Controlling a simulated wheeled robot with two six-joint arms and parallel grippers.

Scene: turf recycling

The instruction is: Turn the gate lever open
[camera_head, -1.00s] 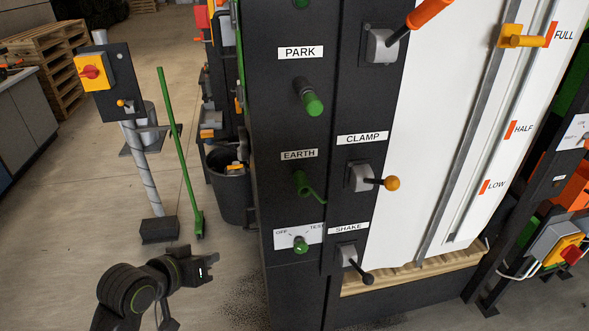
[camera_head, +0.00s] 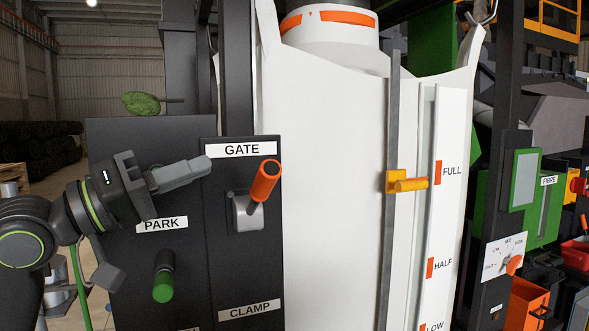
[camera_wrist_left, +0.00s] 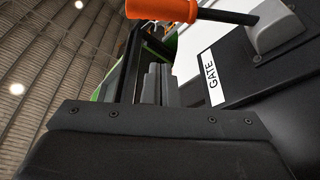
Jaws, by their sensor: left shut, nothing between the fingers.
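The gate lever (camera_head: 265,181) has an orange grip on a grey bracket, under the white GATE label (camera_head: 241,149) on the black panel. Its grip tilts up and to the right in the head view. In the left wrist view the orange grip (camera_wrist_left: 161,10) crosses the top, with the GATE label (camera_wrist_left: 210,78) below right. My left gripper (camera_head: 203,167) is shut and empty, left of the lever and apart from it. Its grey fingers (camera_wrist_left: 158,84) show in the left wrist view, below the grip. My right gripper is not in view.
A green PARK knob (camera_head: 163,280) sits below my left arm. The CLAMP label (camera_head: 249,310) is below the lever. Right of the panel hangs a big white bag (camera_head: 335,180), with a yellow slider (camera_head: 405,182) on a level gauge marked FULL, HALF and LOW.

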